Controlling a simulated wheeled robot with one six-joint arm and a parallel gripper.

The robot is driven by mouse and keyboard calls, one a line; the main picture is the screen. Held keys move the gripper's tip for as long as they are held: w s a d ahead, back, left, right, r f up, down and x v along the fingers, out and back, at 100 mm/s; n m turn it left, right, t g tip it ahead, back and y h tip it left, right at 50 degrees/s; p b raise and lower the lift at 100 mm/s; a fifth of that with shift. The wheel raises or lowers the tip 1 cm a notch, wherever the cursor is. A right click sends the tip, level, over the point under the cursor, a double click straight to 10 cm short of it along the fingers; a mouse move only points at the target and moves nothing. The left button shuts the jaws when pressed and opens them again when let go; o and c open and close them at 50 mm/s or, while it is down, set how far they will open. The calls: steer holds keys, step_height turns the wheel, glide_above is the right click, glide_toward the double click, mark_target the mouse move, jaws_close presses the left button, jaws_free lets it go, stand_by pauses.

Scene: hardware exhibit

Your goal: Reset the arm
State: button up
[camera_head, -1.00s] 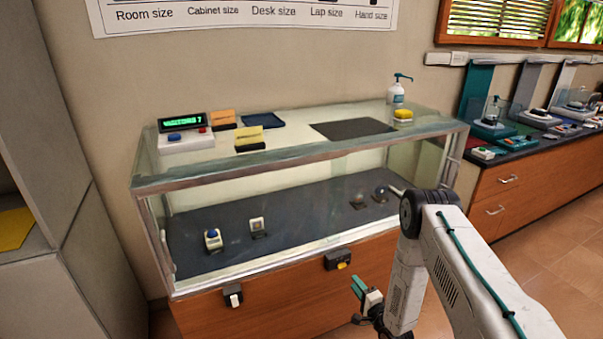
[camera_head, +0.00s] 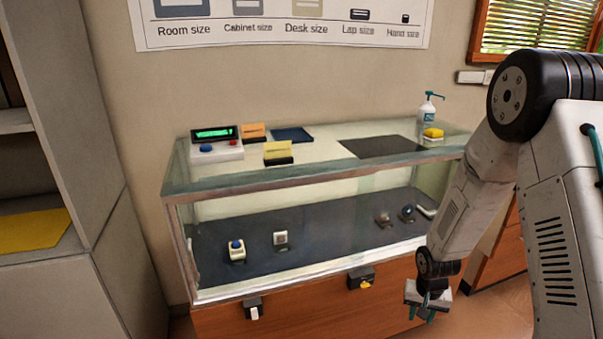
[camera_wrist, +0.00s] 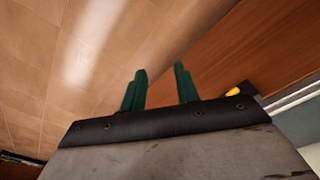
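My gripper (camera_head: 423,312) hangs at the lower right of the head view, in front of the wooden base of the glass display case (camera_head: 290,186). Its fingers point down. In the wrist view my gripper (camera_wrist: 158,88) shows two green fingers standing apart with nothing between them. Tiled floor and the wooden base lie beyond the fingertips. My arm is folded, with its elbow high at the right and the forearm sloping down to the wrist.
Small devices sit inside. A black switch with a yellow part (camera_head: 361,278) is on the base. A grey cabinet (camera_head: 60,280) stands left.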

steer(key=s+a+r+n, duration=0.1)
steer(key=s+a+r, duration=0.1)
steer(key=s+r, duration=0.7)
steer(key=s+a+r+n, duration=0.1)
steer(key=s+a+r, duration=0.1)
steer(key=s+r, duration=0.7)
steer(key=s+a+r+n, duration=0.1)
steer(key=s+a+r, duration=0.1)
steer(key=s+r, duration=0.8)
step_height(320, 180, up, 9)
steer(key=shift+r+n+t+y, duration=0.2)
steer(key=shift+n+t+y, duration=0.1)
steer(key=shift+n+t, duration=0.1)
steer(key=shift+o, duration=0.2)
